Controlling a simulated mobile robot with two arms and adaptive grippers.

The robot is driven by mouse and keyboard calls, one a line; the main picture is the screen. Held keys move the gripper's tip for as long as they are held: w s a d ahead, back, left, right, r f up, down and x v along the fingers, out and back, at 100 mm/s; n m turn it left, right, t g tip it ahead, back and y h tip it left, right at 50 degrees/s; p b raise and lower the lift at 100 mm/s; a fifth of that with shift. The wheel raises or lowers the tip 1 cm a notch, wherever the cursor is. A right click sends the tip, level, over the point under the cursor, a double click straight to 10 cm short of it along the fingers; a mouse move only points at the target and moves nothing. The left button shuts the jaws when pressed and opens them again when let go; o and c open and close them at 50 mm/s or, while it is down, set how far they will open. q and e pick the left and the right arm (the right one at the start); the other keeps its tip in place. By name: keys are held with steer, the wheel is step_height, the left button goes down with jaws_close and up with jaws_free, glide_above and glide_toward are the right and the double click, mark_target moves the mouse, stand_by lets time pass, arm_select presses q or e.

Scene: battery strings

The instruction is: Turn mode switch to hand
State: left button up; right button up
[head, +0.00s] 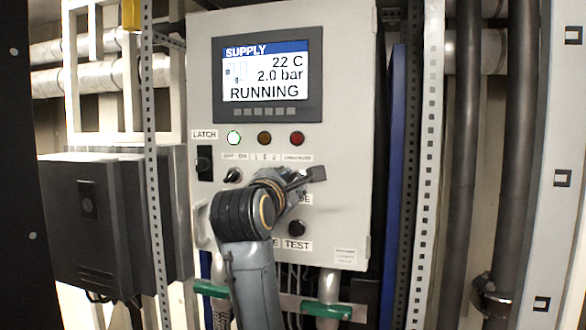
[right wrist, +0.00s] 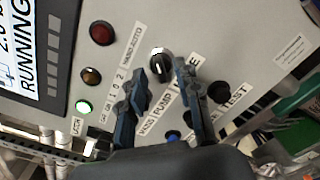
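The mode switch (right wrist: 161,65) is a round black knob with a pale mark on its upper left, beside the HAND/AUTO label (right wrist: 131,42) in the right wrist view. The MODE label on its other side is partly covered by a finger. My right gripper (right wrist: 161,80) is open, with one finger on each side of the knob in that view. Whether the fingers touch it cannot be told. In the head view my right gripper (head: 303,181) is in front of the grey panel (head: 345,150) and hides the mode switch. My left gripper is not in view.
The panel has a RUNNING display (head: 267,75), a lit green lamp (head: 234,138), amber and red lamps, and another knob (head: 232,175) at the left. A black button (head: 297,228) is below my gripper. Metal posts (head: 429,130) and dark pipes (head: 465,150) stand to the right.

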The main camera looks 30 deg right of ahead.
steer(key=shift+x, duration=0.85)
steer(key=shift+c, duration=0.4)
jaws_close()
